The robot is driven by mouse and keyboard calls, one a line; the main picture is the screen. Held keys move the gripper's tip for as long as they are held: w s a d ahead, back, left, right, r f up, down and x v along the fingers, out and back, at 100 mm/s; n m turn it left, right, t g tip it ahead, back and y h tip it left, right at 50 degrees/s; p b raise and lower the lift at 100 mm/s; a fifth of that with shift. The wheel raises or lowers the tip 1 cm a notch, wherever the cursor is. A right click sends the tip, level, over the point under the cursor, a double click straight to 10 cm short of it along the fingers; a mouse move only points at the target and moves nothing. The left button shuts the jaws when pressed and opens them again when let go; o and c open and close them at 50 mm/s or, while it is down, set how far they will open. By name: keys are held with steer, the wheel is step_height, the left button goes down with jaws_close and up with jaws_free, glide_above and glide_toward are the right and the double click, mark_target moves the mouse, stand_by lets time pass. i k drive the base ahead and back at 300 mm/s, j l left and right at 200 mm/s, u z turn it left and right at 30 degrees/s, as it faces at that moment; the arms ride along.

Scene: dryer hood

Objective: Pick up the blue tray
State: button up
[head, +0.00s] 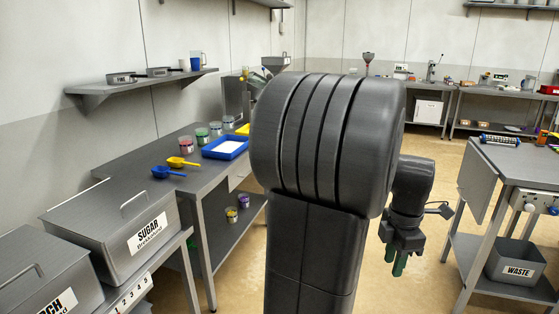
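The blue tray (226,147) lies on the grey counter on the left side of the head view, with a white sheet or fill inside it. A yellow thing (243,129) is just behind it, partly hidden by my arm. My gripper (400,264) hangs down on the right side of my arm, over the floor, well away from the tray. Its fingers are greenish and small in the picture, and whether they are open or shut is unclear. No wrist view is given.
Several lidded jars (202,136) stand beside the tray, with a yellow scoop (182,162) and a blue scoop (167,172) in front. A sugar bin (115,228) is nearer. A table with a waste bin (515,262) stands right. Floor between is clear.

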mark_target(227, 148)
steer(key=i+z, duration=0.2)
steer(key=i, duration=1.5)
steer(key=i+u, duration=0.4)
steer(key=i+l+u, duration=0.1)
steer(key=i+u, duration=0.15)
steer(key=u, duration=0.2)
steer(key=i+l+u, duration=0.2)
steer(key=u, duration=0.2)
steer(key=i+l+u, duration=0.3)
steer(key=u, duration=0.15)
steer(key=i+l+u, duration=0.6)
steer(key=u, duration=0.15)
